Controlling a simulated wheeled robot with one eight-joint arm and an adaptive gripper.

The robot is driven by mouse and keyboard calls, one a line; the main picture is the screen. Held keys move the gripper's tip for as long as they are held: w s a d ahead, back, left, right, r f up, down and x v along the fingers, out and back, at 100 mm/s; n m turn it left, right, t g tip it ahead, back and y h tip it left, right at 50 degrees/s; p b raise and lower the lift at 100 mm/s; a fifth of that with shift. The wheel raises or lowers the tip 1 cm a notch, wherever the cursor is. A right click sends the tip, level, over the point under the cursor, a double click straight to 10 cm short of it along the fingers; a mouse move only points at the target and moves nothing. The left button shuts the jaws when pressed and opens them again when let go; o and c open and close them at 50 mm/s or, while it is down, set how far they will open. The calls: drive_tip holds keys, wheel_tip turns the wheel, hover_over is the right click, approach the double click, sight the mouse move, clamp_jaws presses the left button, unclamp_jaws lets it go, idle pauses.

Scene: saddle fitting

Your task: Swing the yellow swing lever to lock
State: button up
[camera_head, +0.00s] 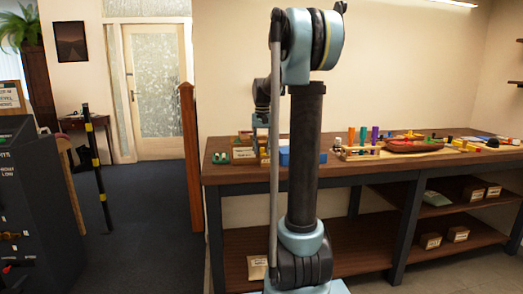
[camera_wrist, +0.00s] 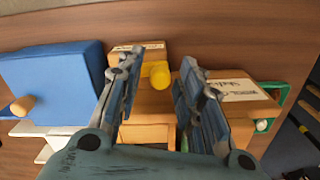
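In the wrist view, a round yellow knob (camera_wrist: 159,76), which looks like the end of the yellow swing lever, sits at a light wooden block (camera_wrist: 150,58). The rest of the lever is not clear to see. My gripper (camera_wrist: 160,66) is open, with its two fingers apart and the yellow knob showing between the fingertips. I cannot tell how far the knob lies below the tips, and no contact shows. A wooden part (camera_wrist: 148,132) lies between the fingers, nearer to the palm. In the head view my arm hides much of this area.
A blue box (camera_wrist: 55,82) stands left of the fingers, with a wooden peg (camera_wrist: 22,106) near it. A labelled wooden box (camera_wrist: 236,90) and a green bracket (camera_wrist: 285,97) are close on the right. Coloured pegs (camera_head: 363,135) and a red tray (camera_head: 414,146) stand farther right on the bench (camera_head: 450,162).

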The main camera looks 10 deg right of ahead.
idle(0.4)
drive_tip(key=shift+s+n, duration=0.2)
drive_tip(key=shift+n, duration=0.3)
drive_tip(key=shift+r, duration=0.35)
wheel_tip(320, 180, up, 16)
drive_tip(key=s+f+n+t, duration=0.1)
drive_tip(key=s+f+n, duration=0.1)
drive_tip(key=s+f, duration=2.5)
drive_tip(key=s, duration=0.3)
drive_tip(key=shift+s+a+t, duration=0.15)
drive_tip(key=shift+s+t, duration=0.1)
drive_tip(key=shift+t, duration=0.15)
